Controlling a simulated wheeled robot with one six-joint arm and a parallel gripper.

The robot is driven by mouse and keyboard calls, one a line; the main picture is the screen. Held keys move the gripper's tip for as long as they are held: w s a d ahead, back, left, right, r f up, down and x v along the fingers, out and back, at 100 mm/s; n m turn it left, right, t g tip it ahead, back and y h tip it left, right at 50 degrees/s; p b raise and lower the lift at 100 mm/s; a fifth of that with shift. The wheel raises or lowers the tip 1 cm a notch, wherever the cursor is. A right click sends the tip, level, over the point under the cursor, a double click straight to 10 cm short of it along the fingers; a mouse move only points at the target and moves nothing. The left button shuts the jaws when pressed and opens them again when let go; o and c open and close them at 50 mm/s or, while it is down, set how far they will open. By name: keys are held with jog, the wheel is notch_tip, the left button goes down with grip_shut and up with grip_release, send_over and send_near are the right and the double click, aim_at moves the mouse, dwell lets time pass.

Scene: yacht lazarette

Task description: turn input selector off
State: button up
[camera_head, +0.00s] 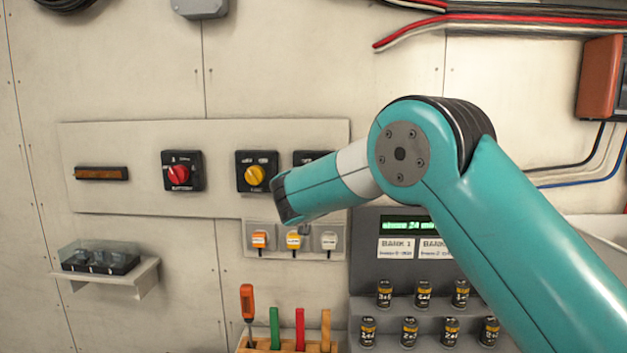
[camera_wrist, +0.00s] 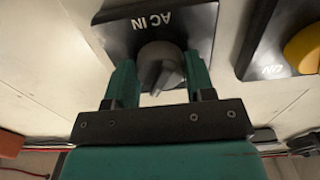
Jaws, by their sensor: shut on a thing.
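The input selector is a black plate (camera_wrist: 118,35) marked "AC IN" with a grey knob (camera_wrist: 160,58) in the wrist view, where the lettering is upside down. My gripper (camera_wrist: 161,78) has one teal finger on each side of the grey knob and is shut on it. The knob's lower part is partly hidden by the fingers. In the head view only the upper left part of the selector plate (camera_head: 312,157) shows beside the yellow switch; my arm hides its knob and my gripper. The knob's exact pointer position is hard to read.
Close beside it are a yellow rotary switch (camera_head: 256,176) and a red rotary switch (camera_head: 178,174) on the same panel. Below are several small plugs (camera_head: 294,241), a battery rack (camera_head: 410,290) and a tool holder (camera_head: 290,347). A shelf with a clear box (camera_head: 100,259) is at lower left.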

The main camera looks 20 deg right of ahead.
jog(key=shift+n, duration=0.3)
jog(key=shift+n+b, duration=0.7)
jog(key=shift+n, duration=0.3)
jog(key=n, duration=0.2)
jog(key=shift+n+b, duration=0.3)
jog(key=shift+b, duration=0.05)
jog(key=n, duration=0.3)
jog(key=shift+r+n, duration=0.1)
jog(key=shift+n, duration=1.8)
jog(key=o, duration=0.9)
jog(key=shift+s, duration=0.1)
